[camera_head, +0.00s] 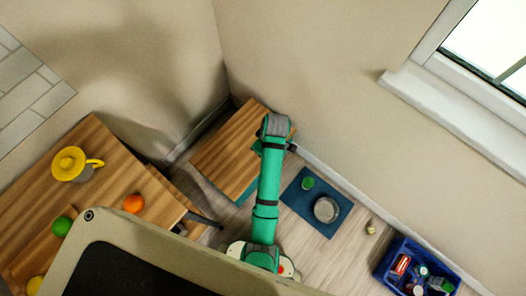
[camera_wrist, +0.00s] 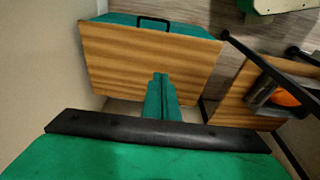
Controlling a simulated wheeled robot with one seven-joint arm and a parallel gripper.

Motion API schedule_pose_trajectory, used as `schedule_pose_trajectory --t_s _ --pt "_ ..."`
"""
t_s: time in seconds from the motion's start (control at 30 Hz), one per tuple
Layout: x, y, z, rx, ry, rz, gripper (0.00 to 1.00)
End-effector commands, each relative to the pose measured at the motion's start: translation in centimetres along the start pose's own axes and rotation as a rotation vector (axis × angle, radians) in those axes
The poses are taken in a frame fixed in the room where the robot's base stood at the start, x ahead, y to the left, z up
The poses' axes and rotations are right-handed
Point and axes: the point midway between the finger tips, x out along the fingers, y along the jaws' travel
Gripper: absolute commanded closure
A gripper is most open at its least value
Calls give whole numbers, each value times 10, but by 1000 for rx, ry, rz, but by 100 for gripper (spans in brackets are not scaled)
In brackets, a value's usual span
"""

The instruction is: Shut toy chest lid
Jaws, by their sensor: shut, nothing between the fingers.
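The toy chest has a wood-grain lid (camera_head: 232,143) and a teal body (camera_head: 250,191), and stands in the corner in the head view. In the wrist view the lid (camera_wrist: 125,55) fills the upper middle, with a teal strip and a black handle (camera_wrist: 153,20) past its far edge. The lid covers most of the chest; I cannot tell whether a gap is left under it. My gripper (camera_wrist: 162,78) is shut and empty, its green fingers in front of the lid. Contact with the lid is unclear. In the head view my arm's end hides the lid's right corner.
A blue mat (camera_head: 310,219) with a metal pot (camera_head: 326,209) and a blue crate (camera_head: 388,264) of goods lie right. Walls close in behind the chest.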

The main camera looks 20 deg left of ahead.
Motion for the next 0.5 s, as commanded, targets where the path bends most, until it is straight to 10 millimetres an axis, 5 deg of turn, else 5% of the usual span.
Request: schedule_pose_trajectory --t_s 0.5 --pt "83 -1 0 -1 -3 -3 100"
